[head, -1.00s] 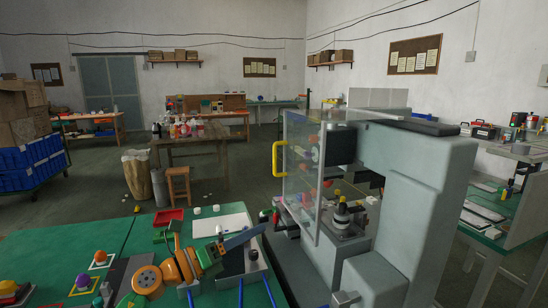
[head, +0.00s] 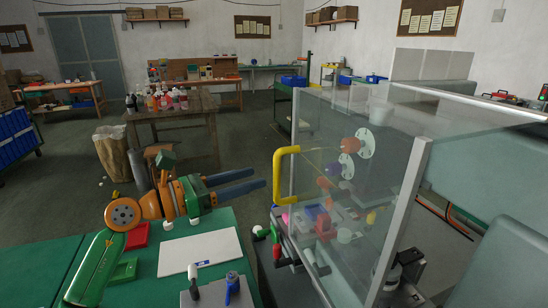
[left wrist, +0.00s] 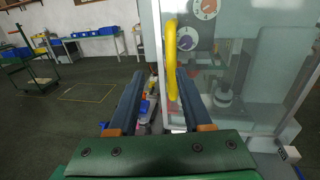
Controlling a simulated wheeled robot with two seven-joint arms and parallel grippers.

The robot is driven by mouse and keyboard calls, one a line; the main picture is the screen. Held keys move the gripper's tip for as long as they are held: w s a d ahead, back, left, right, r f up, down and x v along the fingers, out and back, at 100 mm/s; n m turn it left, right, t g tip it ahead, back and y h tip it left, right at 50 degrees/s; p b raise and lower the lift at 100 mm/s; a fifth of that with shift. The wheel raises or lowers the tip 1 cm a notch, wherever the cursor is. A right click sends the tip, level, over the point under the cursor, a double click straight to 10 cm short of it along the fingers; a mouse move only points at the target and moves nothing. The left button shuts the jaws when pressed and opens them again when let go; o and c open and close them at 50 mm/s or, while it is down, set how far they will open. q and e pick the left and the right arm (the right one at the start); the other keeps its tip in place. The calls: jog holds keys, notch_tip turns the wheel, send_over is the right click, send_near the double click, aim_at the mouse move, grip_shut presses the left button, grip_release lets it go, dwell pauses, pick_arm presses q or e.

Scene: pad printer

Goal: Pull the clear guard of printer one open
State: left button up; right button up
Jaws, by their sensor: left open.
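The clear guard (head: 385,140) of the printer is a see-through panel with a grey metal edge. Its yellow C-shaped handle (head: 278,178) stands out on the left side. Printer parts show through the guard. My left gripper (head: 260,178) is open, to the left of the handle, its two dark blue fingers pointing at it. In the left wrist view the handle (left wrist: 171,60) stands upright ahead of the left gripper (left wrist: 160,76), nearer the right finger. Whether it is between the fingertips is hard to tell. My right gripper is not in view.
Below my left gripper, a green table (head: 90,252) holds a white board (head: 205,258), a red tray (head: 134,238) and small tools. A wooden table (head: 178,108) with bottles stands further back. Open floor lies between.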

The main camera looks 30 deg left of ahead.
aim_at(275, 172)
pick_arm(q)
jog(key=d+p, duration=0.1)
jog(key=w+d+r+p, duration=0.2)
jog(key=d, duration=0.1)
jog(key=shift+p, duration=0.3)
jog(key=shift+w+d+f+p, duration=0.2)
jog(key=shift+w, duration=0.3)
jog(key=shift+w+d+f+p, duration=0.15)
jog(key=shift+w+d, duration=0.05)
jog(key=shift+w, duration=0.3)
jog(key=shift+w+a+f, duration=0.1)
jog(key=shift+w+f, duration=0.25)
jog(key=shift+w, duration=0.05)
jog(key=shift+s+r, duration=0.15)
jog(key=shift+s, duration=0.1)
jog(key=c, duration=0.7)
grip_shut()
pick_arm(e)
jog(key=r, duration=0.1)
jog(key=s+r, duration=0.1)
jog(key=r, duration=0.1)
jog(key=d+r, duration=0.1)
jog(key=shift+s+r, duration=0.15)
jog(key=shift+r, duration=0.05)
